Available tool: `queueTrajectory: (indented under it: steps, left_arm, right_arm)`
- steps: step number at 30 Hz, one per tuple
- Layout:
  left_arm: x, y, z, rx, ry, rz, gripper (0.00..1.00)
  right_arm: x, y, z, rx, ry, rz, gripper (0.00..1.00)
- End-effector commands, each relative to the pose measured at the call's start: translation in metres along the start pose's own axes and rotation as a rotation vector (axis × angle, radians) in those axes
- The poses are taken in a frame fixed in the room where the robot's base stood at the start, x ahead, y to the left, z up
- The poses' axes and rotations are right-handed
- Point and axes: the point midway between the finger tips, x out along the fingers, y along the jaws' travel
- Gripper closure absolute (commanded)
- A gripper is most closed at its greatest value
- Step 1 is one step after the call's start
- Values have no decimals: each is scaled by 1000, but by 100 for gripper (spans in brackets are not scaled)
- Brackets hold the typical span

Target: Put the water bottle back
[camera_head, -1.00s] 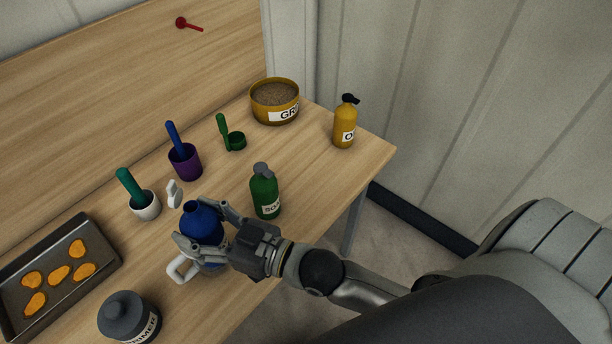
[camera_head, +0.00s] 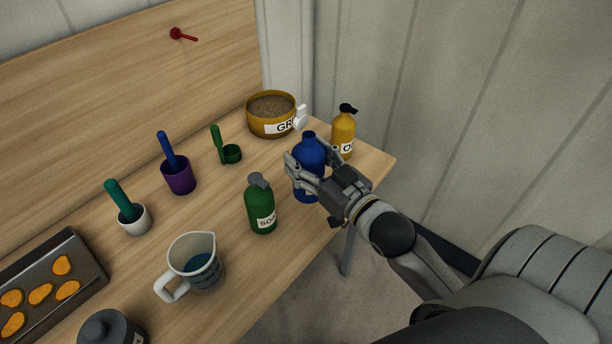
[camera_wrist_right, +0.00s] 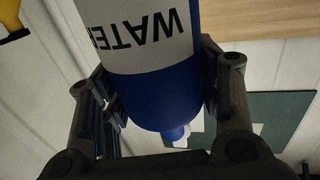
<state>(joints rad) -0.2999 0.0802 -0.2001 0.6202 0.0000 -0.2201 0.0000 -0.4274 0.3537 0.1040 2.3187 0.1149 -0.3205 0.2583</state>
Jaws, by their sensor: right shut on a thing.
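The blue water bottle (camera_head: 309,150) is upright near the table's right end, between the green soap bottle (camera_head: 262,207) and the yellow bottle (camera_head: 343,133). My right gripper (camera_head: 311,161) is shut around its body. In the right wrist view, the bottle (camera_wrist_right: 165,95) sits between both fingers, its white WATER label upside down. I cannot tell whether its base touches the table. My left gripper is not in view.
A brown tub (camera_head: 271,129) of grain stands behind the bottle. A purple cup (camera_head: 178,178), a white cup (camera_head: 134,220), a green scoop (camera_head: 231,154), a tray (camera_head: 88,262) and a grey jar (camera_head: 110,330) are further left. The table's right edge is close.

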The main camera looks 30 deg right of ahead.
Motion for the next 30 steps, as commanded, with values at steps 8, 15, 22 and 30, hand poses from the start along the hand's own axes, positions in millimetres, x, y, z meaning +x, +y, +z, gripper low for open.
queueTrajectory:
  steps: [8, 15, 22, 30]
  left_arm:
    - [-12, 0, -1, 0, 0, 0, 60]
    - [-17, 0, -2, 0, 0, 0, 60]
    - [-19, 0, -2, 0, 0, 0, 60]
    - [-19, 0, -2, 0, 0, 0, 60]
  right_arm:
    - [43, 30, 19, -4, 3, 1, 79]
    - [76, 53, 45, -1, 0, 1, 79]
    - [96, 68, 75, -2, 3, 1, 79]
    - [105, 74, 89, -2, 3, 0, 79]
